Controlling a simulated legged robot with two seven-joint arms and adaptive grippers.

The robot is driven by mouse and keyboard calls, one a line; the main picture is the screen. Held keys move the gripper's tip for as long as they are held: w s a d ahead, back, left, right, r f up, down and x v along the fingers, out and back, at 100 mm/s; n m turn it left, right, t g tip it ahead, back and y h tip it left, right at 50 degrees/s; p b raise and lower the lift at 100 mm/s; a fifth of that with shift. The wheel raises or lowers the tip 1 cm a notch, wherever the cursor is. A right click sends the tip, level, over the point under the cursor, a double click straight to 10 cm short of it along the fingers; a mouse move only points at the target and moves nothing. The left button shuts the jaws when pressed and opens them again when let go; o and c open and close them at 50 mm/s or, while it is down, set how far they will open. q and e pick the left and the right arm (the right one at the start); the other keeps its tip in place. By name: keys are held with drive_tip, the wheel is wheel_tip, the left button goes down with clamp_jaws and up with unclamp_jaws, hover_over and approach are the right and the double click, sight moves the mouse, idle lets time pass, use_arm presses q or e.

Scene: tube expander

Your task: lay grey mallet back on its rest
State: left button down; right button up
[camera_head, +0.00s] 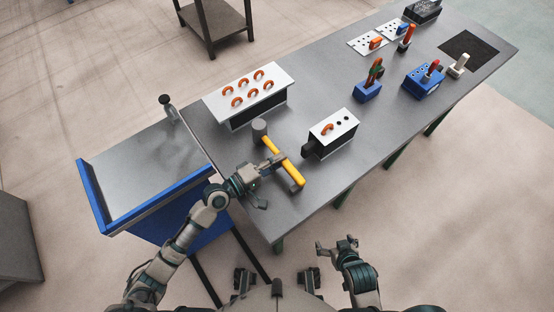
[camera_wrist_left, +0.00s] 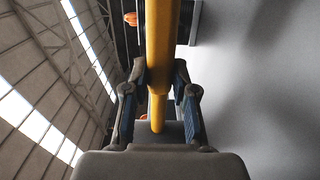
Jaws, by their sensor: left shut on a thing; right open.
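The mallet has a yellow handle (camera_head: 291,173) that slants over the near left part of the workbench. A grey cylinder (camera_head: 259,127) at the handle's far end looks like its head. My left gripper (camera_head: 277,160) is shut around the middle of the handle. In the left wrist view the yellow handle (camera_wrist_left: 160,55) runs lengthwise between the two fingers (camera_wrist_left: 158,100). A small grey piece (camera_head: 298,187) lies at the near end of the handle; I cannot tell whether it is the rest. My right gripper (camera_head: 338,245) is open and empty, off the bench's front edge.
A white-topped box with orange rings (camera_head: 248,90) stands behind the mallet. A smaller black and white box (camera_head: 332,133) stands close to its right. A blue-edged tray (camera_head: 147,168) adjoins the bench at left. Blue holders (camera_head: 368,91) stand further right. The bench's front middle is clear.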

use_arm(q)
drive_tip(key=shift+a+f+b, duration=0.3)
drive_tip(key=shift+a, duration=0.6)
drive_tip(key=shift+d+f+b, duration=0.3)
drive_tip(key=shift+d+f, duration=0.1)
drive_tip(key=shift+d, duration=0.35)
drive_tip(key=shift+a+f, duration=0.2)
drive_tip(key=shift+a, duration=0.4)
use_arm(e)
drive_tip(key=shift+s+a+f, duration=0.15)
drive_tip(key=shift+a+f, duration=0.5)
drive_tip(key=shift+f, duration=0.2)
use_arm(q)
drive_tip(key=shift+d, duration=0.1)
drive_tip(key=c, duration=0.8)
unclamp_jaws()
drive_tip(key=shift+d, duration=0.2)
drive_tip(key=shift+c, duration=0.2)
drive_tip(key=shift+d, duration=0.15)
use_arm(e)
drive_tip(key=shift+d, duration=0.35)
use_arm(q)
drive_tip(key=shift+f, duration=0.15)
